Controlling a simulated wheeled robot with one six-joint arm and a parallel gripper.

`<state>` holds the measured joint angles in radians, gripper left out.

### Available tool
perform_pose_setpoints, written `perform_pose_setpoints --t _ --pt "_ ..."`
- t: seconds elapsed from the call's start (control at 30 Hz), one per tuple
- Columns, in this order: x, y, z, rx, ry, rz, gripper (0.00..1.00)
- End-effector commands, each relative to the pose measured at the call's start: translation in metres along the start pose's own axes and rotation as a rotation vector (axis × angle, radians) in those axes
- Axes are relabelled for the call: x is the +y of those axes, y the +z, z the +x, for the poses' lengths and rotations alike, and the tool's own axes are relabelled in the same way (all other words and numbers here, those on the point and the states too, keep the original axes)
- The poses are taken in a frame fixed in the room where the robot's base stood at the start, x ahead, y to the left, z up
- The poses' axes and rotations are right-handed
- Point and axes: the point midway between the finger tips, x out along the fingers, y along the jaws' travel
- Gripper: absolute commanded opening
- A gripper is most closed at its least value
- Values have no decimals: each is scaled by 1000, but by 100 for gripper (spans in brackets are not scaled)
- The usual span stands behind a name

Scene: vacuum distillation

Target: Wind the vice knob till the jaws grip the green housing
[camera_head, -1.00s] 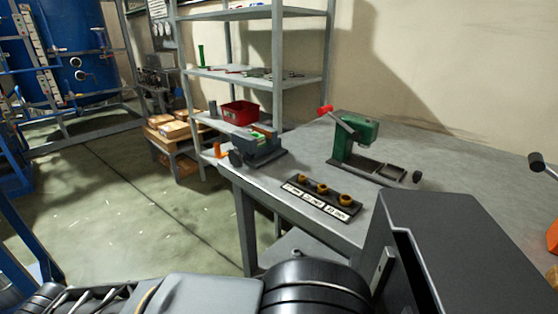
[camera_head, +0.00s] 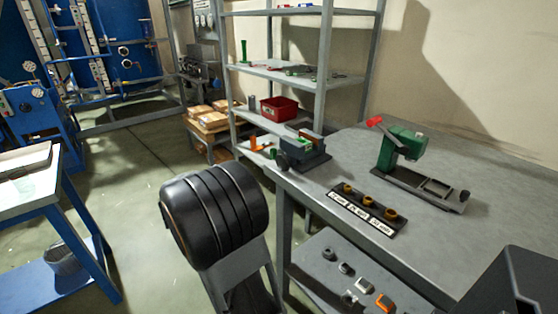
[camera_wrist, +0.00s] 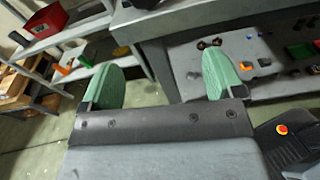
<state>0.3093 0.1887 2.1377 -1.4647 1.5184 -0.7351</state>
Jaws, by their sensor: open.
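A green lever press (camera_head: 402,147) and a black strip with brass-coloured rings (camera_head: 368,208) stand on the bench. Small parts lie on the bench's lower shelf (camera_head: 315,262). A rack with a red bin (camera_head: 279,108) stands behind the vice. Floor left of the bench is open.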

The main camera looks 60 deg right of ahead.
Motion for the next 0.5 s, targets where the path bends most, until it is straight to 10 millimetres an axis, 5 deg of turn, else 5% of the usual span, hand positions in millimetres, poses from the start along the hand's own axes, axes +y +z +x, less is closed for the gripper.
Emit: perform_pose_setpoints --t 0.27,0.5 --pt "16 14 27 -115 22 -85 87" --pt "16 18 72 -114 21 -83 87"
